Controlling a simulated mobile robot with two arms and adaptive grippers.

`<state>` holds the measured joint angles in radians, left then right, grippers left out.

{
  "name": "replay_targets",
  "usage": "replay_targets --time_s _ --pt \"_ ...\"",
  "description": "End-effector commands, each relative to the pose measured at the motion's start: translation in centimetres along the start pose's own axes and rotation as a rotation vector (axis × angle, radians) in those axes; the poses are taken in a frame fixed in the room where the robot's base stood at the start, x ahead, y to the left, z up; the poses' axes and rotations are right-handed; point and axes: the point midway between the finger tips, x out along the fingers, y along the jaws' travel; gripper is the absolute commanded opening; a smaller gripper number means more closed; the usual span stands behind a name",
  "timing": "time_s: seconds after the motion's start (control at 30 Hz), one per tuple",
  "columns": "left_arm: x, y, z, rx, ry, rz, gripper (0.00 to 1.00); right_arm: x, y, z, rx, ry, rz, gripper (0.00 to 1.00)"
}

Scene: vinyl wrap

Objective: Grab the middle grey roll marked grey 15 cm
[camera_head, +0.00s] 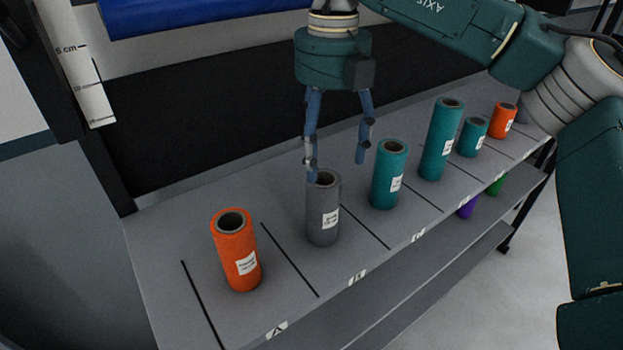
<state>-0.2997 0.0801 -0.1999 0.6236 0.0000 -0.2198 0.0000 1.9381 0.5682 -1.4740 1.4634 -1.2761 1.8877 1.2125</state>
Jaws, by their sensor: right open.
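The grey roll (322,222) stands upright on the shelf with a white label on its front; the label's text is too small to read. It stands between an orange roll and a teal roll. My right gripper (335,168) comes from above and points down, its two blue fingers spread and empty. The left finger is at the grey roll's top rim in the picture; the right finger is to the right of and behind the roll. I cannot tell whether a finger touches it. My left gripper is not in view.
An orange roll (236,255) stands left of the grey one. A teal roll (389,178), a taller teal roll (440,145), a short teal roll (471,138) and a small orange roll (502,121) stand to the right. Black lines divide the shelf (190,225). A lower shelf holds purple and green rolls.

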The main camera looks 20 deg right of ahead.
Motion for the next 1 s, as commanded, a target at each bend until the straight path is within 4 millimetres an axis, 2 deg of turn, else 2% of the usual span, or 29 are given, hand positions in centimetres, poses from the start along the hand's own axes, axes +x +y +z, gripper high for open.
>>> replay_targets --time_s 0.13,0.4,0.57,0.77,0.9,1.0 --pt "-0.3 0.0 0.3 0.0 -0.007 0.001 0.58 0.5 -0.2 0.1 0.007 -0.004 -0.006 0.7" --pt "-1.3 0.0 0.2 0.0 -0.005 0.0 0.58 4.5 -0.2 0.1 0.006 -0.003 -0.006 0.7" --pt "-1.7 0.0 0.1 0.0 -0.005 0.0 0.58 5.6 -0.1 0.0 0.006 -0.003 -0.005 0.7" --pt "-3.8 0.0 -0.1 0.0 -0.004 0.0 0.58 8.1 0.5 -0.6 0.004 0.0 -0.006 0.7" --pt "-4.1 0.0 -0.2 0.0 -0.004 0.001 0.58 10.0 0.5 -0.5 0.007 -0.002 -0.005 0.7" --pt "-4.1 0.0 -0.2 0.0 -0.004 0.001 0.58 10.5 0.5 -0.4 0.007 -0.004 -0.004 0.7"
